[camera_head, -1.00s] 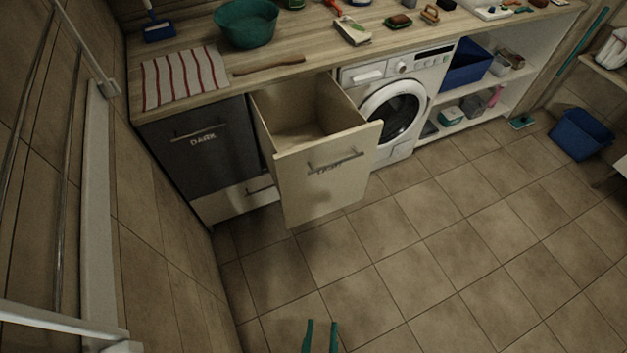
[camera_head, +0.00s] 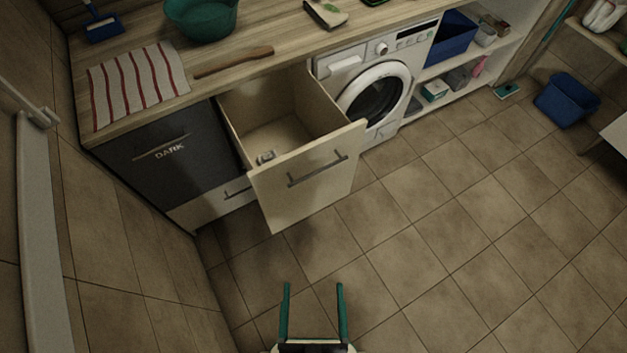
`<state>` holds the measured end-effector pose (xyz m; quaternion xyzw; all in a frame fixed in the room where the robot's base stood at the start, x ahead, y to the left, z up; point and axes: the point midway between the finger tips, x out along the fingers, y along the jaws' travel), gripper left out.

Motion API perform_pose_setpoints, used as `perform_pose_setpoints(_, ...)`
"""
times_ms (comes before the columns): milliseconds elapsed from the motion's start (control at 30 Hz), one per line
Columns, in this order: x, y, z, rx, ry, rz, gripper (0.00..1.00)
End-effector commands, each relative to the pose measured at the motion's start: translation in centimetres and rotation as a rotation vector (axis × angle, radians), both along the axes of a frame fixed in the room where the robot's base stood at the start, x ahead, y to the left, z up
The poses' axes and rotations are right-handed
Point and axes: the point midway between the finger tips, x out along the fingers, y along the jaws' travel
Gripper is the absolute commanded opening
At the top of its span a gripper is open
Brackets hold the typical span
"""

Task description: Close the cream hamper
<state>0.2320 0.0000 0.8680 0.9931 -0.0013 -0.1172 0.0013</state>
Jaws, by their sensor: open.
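The cream hamper (camera_head: 308,178) is a pull-out drawer under the counter and stands well open. Its front panel with a dark bar handle (camera_head: 318,170) sticks out over the floor. I see down into it, and a small pale item (camera_head: 266,157) lies inside. My gripper (camera_head: 314,286) is at the bottom of the picture, with two green fingers spread apart and nothing between them. It is over the floor tiles, apart from the hamper, on the near side of its front panel.
A closed dark hamper marked DARK (camera_head: 160,160) is left of the cream one, and a washing machine (camera_head: 378,85) is right. The wooden counter (camera_head: 270,38) runs above. A tiled wall (camera_head: 110,240) bounds the left. Floor (camera_head: 450,250) at the right is clear up to a blue bin (camera_head: 566,100).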

Motion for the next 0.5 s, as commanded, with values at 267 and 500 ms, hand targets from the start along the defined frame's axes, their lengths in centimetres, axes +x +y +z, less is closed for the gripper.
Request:
perform_pose_setpoints(267,0.00,0.00,0.00,0.000,0.000,0.000,0.82)
perform_pose_setpoints(500,0.18,-0.26,-0.66,0.009,0.009,-0.010,0.51)
